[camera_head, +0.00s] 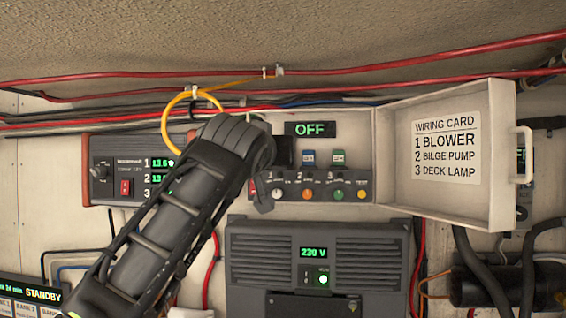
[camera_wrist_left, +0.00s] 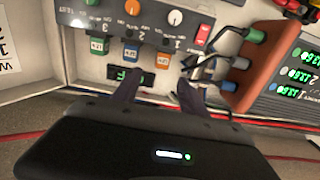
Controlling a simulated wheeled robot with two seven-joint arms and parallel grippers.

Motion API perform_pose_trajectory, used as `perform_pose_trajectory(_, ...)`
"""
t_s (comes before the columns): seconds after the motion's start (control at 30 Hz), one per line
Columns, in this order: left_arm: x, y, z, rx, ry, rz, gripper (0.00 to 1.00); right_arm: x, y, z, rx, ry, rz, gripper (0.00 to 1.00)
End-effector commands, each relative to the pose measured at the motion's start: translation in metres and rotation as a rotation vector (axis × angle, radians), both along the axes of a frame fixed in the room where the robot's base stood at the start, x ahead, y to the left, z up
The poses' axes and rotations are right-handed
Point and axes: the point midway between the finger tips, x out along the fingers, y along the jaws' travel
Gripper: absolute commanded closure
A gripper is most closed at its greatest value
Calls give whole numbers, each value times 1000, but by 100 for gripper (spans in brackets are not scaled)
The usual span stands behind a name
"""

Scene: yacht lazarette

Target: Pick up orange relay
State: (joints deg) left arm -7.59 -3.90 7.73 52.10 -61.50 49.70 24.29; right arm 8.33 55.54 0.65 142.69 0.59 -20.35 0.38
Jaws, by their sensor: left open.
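The orange relay (camera_wrist_left: 164,57) sits upright in its row in the wrist view, beside the blue relay (camera_wrist_left: 131,50) and the green relay (camera_wrist_left: 97,45). My left gripper (camera_wrist_left: 157,88) is open and empty. Its two dark fingers point towards the row, with the orange relay ahead of the gap between them. I cannot tell how far apart they are in depth. In the head view the blue relay (camera_head: 308,157) and green relay (camera_head: 339,157) show, but the orange one is hidden behind my left gripper. My right gripper is in neither view.
The relays are inside an open wall box whose lid (camera_head: 502,160) is swung right and carries a wiring card. An OFF display (camera_head: 309,129) is above them and knobs (camera_head: 307,194) below. Red cables (camera_head: 350,70) and a yellow loop (camera_head: 178,105) run nearby. A 230 V unit (camera_head: 318,270) is below.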

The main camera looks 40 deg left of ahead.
Motion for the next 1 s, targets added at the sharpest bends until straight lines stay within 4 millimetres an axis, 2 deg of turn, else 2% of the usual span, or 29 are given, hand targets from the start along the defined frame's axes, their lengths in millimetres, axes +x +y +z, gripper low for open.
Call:
perform_pose_trajectory(0.23,2,1,1,0,1,0,49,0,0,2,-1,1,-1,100)
perform_pose_trajectory(0.5,23,13,2,1,0,0,49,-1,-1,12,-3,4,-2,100)
perform_pose_trajectory(0.8,24,13,1,0,0,0,49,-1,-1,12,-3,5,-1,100)
perform_pose_trajectory(1.0,41,26,6,0,4,2,49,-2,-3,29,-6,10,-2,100)
